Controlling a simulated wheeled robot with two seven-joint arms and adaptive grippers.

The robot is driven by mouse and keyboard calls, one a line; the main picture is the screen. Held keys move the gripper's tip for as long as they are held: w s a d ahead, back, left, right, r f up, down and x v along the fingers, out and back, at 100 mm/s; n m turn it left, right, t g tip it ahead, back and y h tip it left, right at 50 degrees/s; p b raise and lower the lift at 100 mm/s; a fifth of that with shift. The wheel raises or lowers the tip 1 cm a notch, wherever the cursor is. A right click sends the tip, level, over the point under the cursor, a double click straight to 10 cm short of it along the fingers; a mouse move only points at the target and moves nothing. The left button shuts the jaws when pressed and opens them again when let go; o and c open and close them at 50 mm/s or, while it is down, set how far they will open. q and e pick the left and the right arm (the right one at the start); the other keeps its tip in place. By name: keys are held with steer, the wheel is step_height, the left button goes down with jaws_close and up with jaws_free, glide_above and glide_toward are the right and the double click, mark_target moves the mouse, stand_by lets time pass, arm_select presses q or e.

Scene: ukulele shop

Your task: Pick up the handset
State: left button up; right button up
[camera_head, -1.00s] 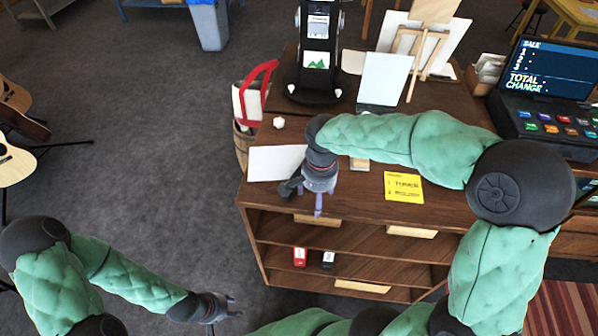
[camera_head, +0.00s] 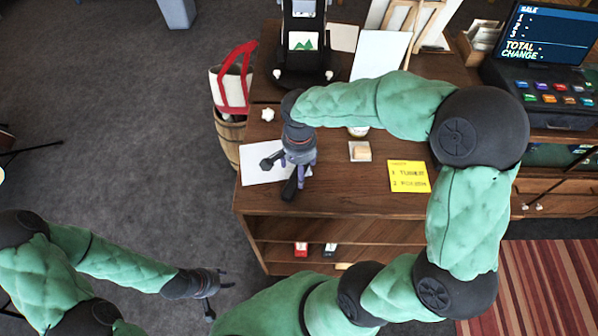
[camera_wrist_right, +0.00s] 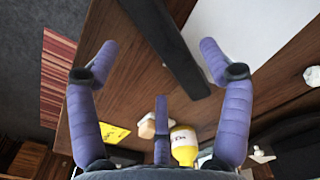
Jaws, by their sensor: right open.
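The handset is a long black bar. In the wrist view the handset (camera_wrist_right: 172,42) lies between and beyond the spread purple fingertips of my right gripper (camera_wrist_right: 157,64), which is open and not closed on it. In the head view the dark end of the handset (camera_head: 290,189) shows just below my right gripper (camera_head: 287,170), by the white sheet near the counter's front edge; the rest is hidden by the gripper. My left gripper (camera_head: 220,298) is low at the left, over the floor, its fingers apart and empty.
A yellow-white bottle (camera_wrist_right: 184,146) shows in the wrist view. A barrel with a tote bag (camera_head: 230,85) stands left.

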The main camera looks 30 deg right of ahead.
steer(key=shift+w+f, duration=0.2)
steer(key=shift+f, duration=0.4)
step_height(320, 180, down, 5)
steer(key=shift+r, duration=0.1)
steer(key=shift+s, duration=0.1)
steer(key=c, duration=1.5)
